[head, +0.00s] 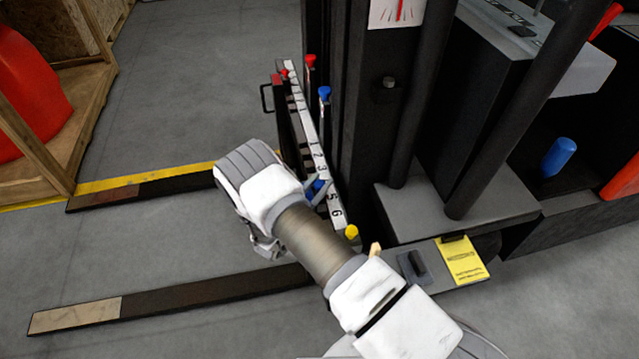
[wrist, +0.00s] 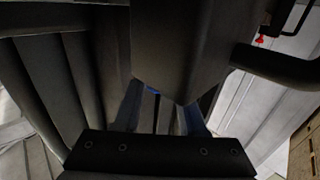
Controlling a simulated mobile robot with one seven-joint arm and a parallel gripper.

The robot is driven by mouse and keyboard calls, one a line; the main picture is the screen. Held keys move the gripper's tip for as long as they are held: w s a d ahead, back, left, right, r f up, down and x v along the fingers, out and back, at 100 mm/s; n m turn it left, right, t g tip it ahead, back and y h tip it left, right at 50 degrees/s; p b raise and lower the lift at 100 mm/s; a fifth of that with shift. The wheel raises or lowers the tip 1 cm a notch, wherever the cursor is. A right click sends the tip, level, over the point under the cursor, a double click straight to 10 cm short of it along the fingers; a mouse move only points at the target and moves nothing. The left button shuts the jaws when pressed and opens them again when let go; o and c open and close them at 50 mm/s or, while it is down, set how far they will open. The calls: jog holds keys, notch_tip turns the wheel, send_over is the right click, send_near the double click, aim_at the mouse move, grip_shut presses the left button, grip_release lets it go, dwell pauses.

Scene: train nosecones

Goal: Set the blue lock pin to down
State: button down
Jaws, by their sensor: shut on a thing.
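A blue lock pin (head: 316,187) shows at the white numbered bar (head: 319,160), between the numbers 3 and 5. My gripper (head: 320,190) is at this pin, and its fingers are closed around it. The gripper and arm partly cover the pin, so I cannot tell whether it is up or down. A second blue knob (head: 324,92) stands upright farther back beside the bar, apart from my gripper. In the wrist view, a dark block fills the centre, and only a sliver of blue (wrist: 153,90) shows below it.
Red knobs (head: 310,62) stand at the bar's far end, and a yellow knob (head: 351,232) is near its close end. The black mast (head: 375,110) rises right of the bar. Two low forks (head: 170,312) extend left over the floor. A yellow label (head: 463,262) lies at lower right.

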jog(key=shift+s+f, duration=0.1)
jog(key=shift+f, duration=0.2)
jog(key=c, duration=0.8)
grip_release()
jog(key=shift+f, duration=0.1)
jog(key=o, duration=0.3)
jog(key=shift+o, duration=0.2)
jog(key=shift+r, duration=0.2)
jog(key=p+v, duration=0.2)
jog(key=v, duration=1.5)
jog(key=shift+p, duration=0.35)
jog(key=shift+s+a, duration=0.1)
